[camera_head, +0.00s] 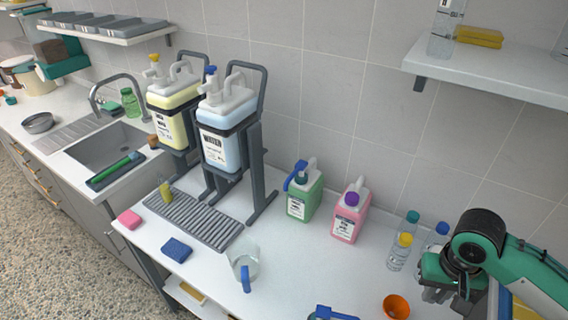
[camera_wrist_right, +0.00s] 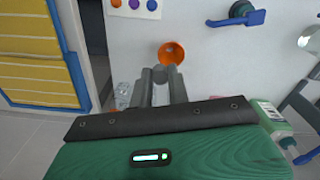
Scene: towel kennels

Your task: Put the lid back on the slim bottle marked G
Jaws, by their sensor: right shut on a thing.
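Slim clear bottles stand at the right of the counter in the head view: one with a yellow cap (camera_head: 398,257), one with a teal cap (camera_head: 411,226) and one with a blue cap (camera_head: 436,236). No letter G can be read on any of them. My right gripper (camera_head: 432,292) is low over the counter just right of these bottles. It also shows in the right wrist view (camera_wrist_right: 160,88), its fingers close together on a small thing I cannot make out. No loose lid can be told for sure. My left gripper is not in view.
An orange funnel (camera_head: 396,306) lies left of my right gripper. A pink jug (camera_head: 349,214) and a green jug (camera_head: 304,196) stand near the wall. A clear jug with a blue handle (camera_head: 244,263) is further left. The counter between is clear.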

